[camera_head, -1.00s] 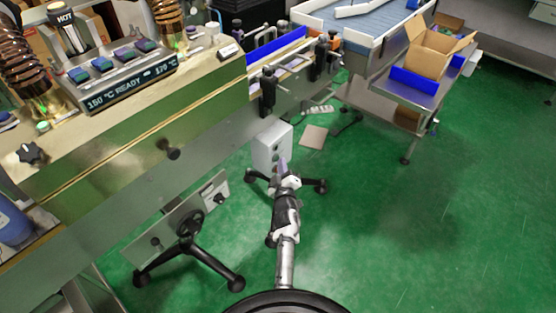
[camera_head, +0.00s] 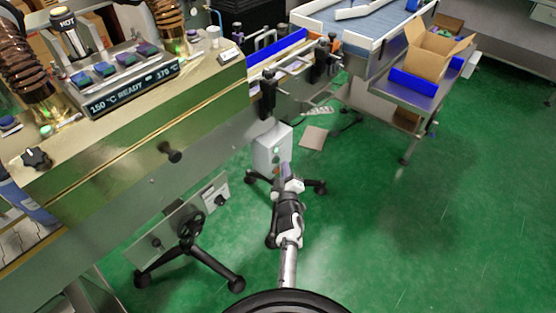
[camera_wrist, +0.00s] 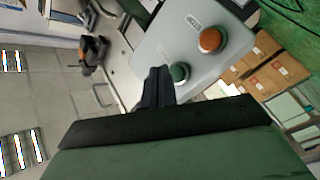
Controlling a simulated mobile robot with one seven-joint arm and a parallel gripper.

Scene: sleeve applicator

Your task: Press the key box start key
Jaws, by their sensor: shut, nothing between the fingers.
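The key box is a pale grey box (camera_head: 268,150) on a stand beside the machine, with small keys on its face. In the wrist view the key box (camera_wrist: 182,38) shows a green key (camera_wrist: 179,72) and an orange-red key (camera_wrist: 210,40). The green key is probably the start key; the label on the box is too small to read surely. My gripper (camera_head: 285,170) is shut and empty, just in front of the box's lower face. In the wrist view its dark fingertips (camera_wrist: 160,74) are close beside the green key; I cannot tell whether they touch.
The long machine (camera_head: 130,165) with its control panel fills the left. A conveyor (camera_head: 355,35) and an open carton (camera_head: 430,50) on a side table stand at upper right. The green floor at right is clear.

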